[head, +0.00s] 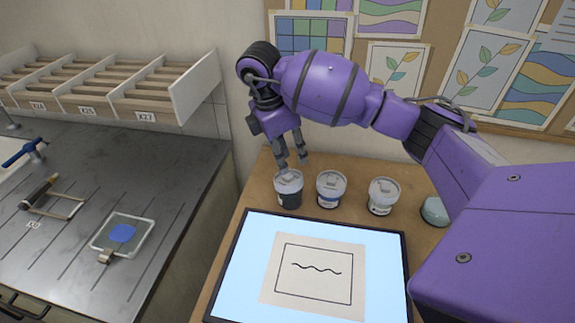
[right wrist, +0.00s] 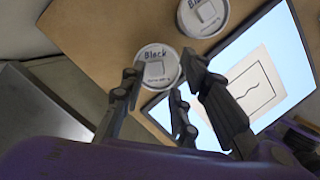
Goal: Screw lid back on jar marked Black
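The jar marked Black (head: 289,195) stands leftmost in the row on the wooden table, with dark contents and a pale lid (head: 288,177) resting on top. I cannot tell whether the lid is screwed tight. My right gripper (head: 292,161) points down just above this jar, with its fingers apart and empty. In the right wrist view its fingers (right wrist: 162,77) spread on either side of the lid. My left gripper is not in view.
Two more lidded jars, a middle one (head: 331,190) and a right one (head: 383,196), stand to the right. A pale green item (head: 434,211) is partly behind my arm. A light panel (head: 240,275) with a wavy-line drawing lies in front. A metal bench (head: 70,250) is at left.

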